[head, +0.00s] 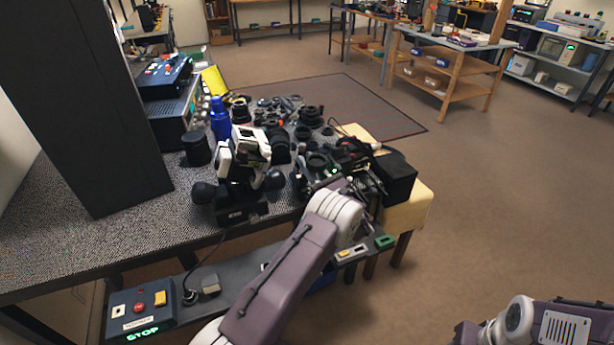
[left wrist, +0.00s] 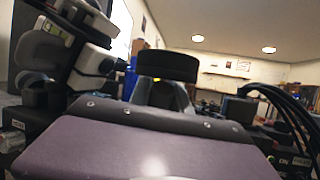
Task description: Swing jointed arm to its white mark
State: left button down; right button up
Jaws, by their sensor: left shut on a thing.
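A small white-and-black jointed arm (head: 245,155) stands upright on a black base (head: 241,211) near the bench's front edge. Its white and grey links (left wrist: 88,58) also show at the left of the left wrist view. My left gripper (left wrist: 166,95) is shut on a black round piece (left wrist: 168,66), which sits at its tips in the left wrist view. In the head view my left wrist hides most of this gripper, to the right of the jointed arm. I cannot pick out the white mark. My right arm shows at the lower right, its gripper out of view.
Several black lens parts crowd the grey bench (head: 100,235) behind. A blue bottle (head: 220,120) and a black cylinder (head: 196,148) stand left of them. A black box (head: 396,178) and cables are at the right. A control box (head: 140,308) reads STOP below. Floor at right is clear.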

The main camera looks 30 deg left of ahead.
pick_arm(q)
jog(key=shift+r, duration=0.1)
jog(key=c, duration=1.2)
grip_release()
jog(key=v, duration=0.9)
jog(key=shift+d, duration=0.1)
